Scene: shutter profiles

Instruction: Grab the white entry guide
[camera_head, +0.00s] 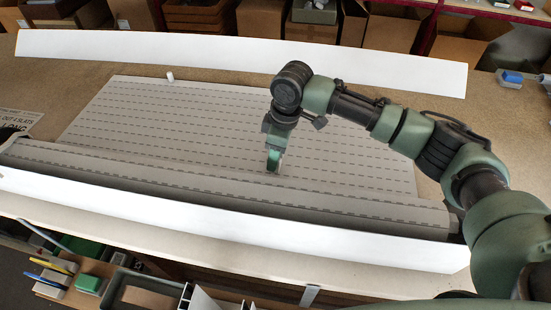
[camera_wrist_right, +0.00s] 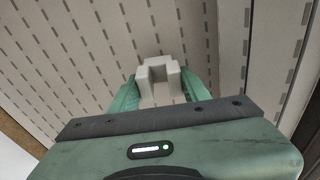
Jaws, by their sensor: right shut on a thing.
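The white entry guide (camera_wrist_right: 160,84) is a small, pale, notched block. In the right wrist view it sits between the two green fingers of my right gripper (camera_wrist_right: 160,92), which is shut on it. In the head view my right gripper (camera_head: 273,166) points down over the slatted shutter, just behind the rolled part; the guide is too small or hidden to make out there. A second small white piece (camera_head: 170,76) stands at the far left edge of the shutter. My left gripper is not in view.
The grey slatted shutter (camera_head: 150,120) covers the middle of the bench, its roll (camera_head: 330,205) along the front. Long white boards lie behind (camera_head: 240,58) and in front (camera_head: 230,225). A tray with a blue item (camera_head: 511,78) is at the right. Boxes line the back.

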